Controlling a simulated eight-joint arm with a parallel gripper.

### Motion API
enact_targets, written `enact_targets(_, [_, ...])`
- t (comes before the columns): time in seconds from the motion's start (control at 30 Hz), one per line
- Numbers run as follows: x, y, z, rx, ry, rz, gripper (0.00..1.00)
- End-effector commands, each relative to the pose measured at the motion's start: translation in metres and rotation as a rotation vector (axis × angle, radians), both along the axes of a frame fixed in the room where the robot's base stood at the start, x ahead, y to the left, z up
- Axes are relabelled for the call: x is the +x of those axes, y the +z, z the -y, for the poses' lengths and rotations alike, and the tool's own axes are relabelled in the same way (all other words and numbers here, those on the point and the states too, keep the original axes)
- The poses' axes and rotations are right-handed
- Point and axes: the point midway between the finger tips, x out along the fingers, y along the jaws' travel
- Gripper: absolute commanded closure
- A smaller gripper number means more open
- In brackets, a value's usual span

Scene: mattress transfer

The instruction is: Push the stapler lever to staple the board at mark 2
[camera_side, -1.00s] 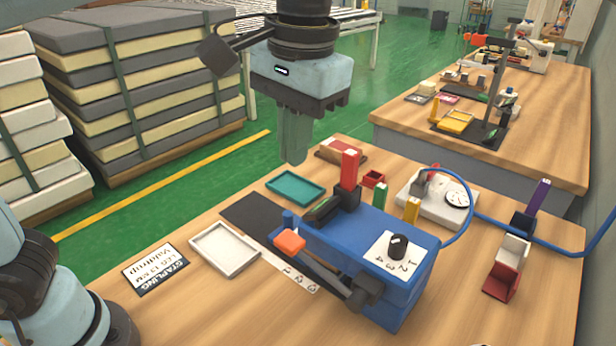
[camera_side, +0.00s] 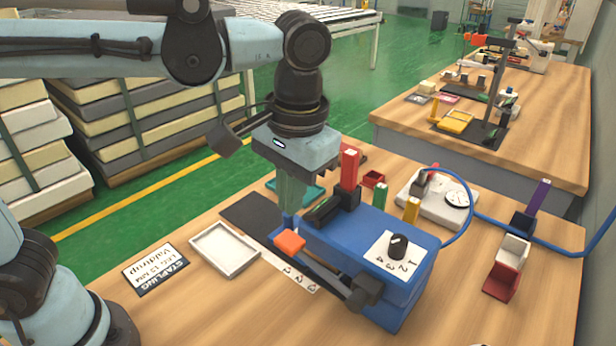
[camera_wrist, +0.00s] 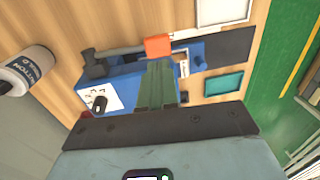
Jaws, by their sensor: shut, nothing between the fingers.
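The blue stapler (camera_side: 340,245) stands on the wooden table. Its dark lever (camera_side: 325,274) ends in an orange tip (camera_side: 288,241) on the left side, raised clear of the table. The orange tip also shows in the wrist view (camera_wrist: 158,47). A white strip with number marks (camera_side: 300,280) lies beside the lever. My gripper (camera_side: 290,212), with green fingers, is shut and empty, pointing down just behind the orange tip. In the wrist view its fingertips (camera_wrist: 158,63) appear close to the tip; I cannot tell if they touch.
A knob (camera_side: 398,246) with numbers sits on the stapler. A white tray (camera_side: 195,240), a dark mat (camera_side: 243,212) and a teal tray (camera_wrist: 222,73) lie nearby. Red (camera_side: 349,168), green and yellow upright blocks stand behind the stapler. A blue hose (camera_side: 470,200) runs at right.

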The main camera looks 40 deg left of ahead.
Motion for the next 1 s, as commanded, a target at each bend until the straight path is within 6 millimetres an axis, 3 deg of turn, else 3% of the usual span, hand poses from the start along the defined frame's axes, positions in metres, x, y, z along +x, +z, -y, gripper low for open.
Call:
enact_targets(0.2, [0.0,-0.033,-0.004,0.0,0.001,0.0,1.0])
enact_targets(0.4, [0.0,-0.051,-0.006,0.0,0.001,0.0,1.0])
enact_targets(1.0, [0.0,-0.061,-0.008,-0.019,0.003,-0.001,1.0])
